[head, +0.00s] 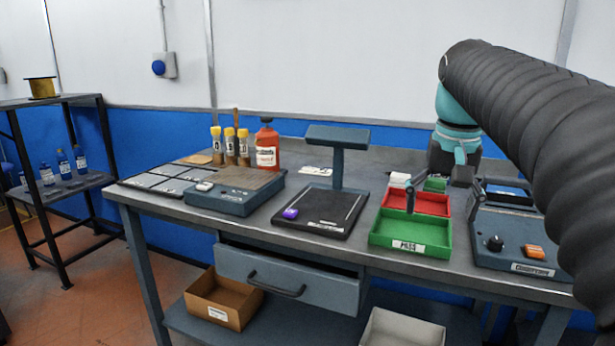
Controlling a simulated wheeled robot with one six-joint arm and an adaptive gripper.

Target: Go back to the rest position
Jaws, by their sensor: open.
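My gripper (441,203) hangs over the right part of the bench (365,160), below the teal wrist of my arm. Its two dark fingers are spread apart, one over the left side of the red tray and one near the right-hand device. Nothing shows between them but the trays behind. Part of the gripper's body is dark and hard to make out. My black sleeved arm comes in from the right edge and covers the bench's right end.
A green tray (411,240) and red tray (422,203) lie below the gripper. A device with an orange button (534,252) stands right. A shelf (68,187) is far left.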

